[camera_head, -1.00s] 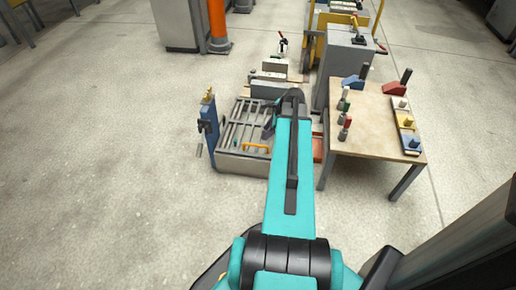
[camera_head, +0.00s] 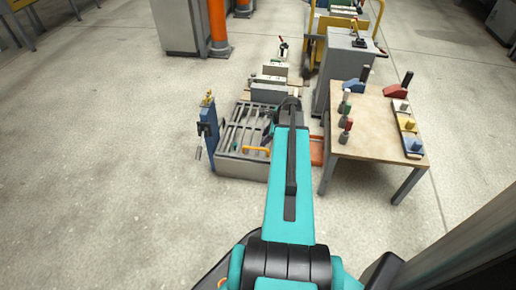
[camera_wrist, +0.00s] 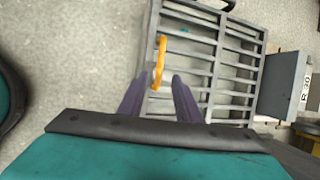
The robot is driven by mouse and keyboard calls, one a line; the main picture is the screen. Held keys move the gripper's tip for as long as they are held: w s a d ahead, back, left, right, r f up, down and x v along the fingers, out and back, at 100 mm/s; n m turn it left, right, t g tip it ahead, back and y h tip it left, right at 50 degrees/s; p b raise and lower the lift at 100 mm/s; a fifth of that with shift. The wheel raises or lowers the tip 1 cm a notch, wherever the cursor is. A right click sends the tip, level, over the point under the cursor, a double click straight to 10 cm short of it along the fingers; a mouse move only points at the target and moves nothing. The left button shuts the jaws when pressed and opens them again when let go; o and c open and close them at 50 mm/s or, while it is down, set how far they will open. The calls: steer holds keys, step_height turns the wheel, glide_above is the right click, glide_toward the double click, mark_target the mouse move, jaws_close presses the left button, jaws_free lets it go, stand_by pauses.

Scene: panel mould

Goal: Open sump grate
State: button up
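The sump grate (camera_head: 238,137) is a grey slatted panel on a low box, lying flat on the floor left of the table. It also shows in the wrist view (camera_wrist: 205,48). A yellow handle (camera_head: 256,149) stands at its near edge; in the wrist view the handle (camera_wrist: 160,62) runs lengthwise at the grate's left side. My gripper (camera_wrist: 158,82) is open in the wrist view, its two dark fingers apart. The handle's lower end lies between the fingertips in the picture; I cannot tell whether they touch it. In the head view my arm hides the gripper.
A blue post (camera_head: 208,130) stands at the grate's left. Grey blocks (camera_head: 268,92) lie behind it. A wooden table (camera_head: 372,130) with coloured levers is close on the right. A grey block with a label (camera_wrist: 285,82) sits beside the grate. The floor at left is clear.

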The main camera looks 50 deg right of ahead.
mark_target(258, 149)
steer(key=b+x, duration=0.3)
steer(key=x, duration=0.6)
steer(key=shift+f, duration=0.2)
jaws_close()
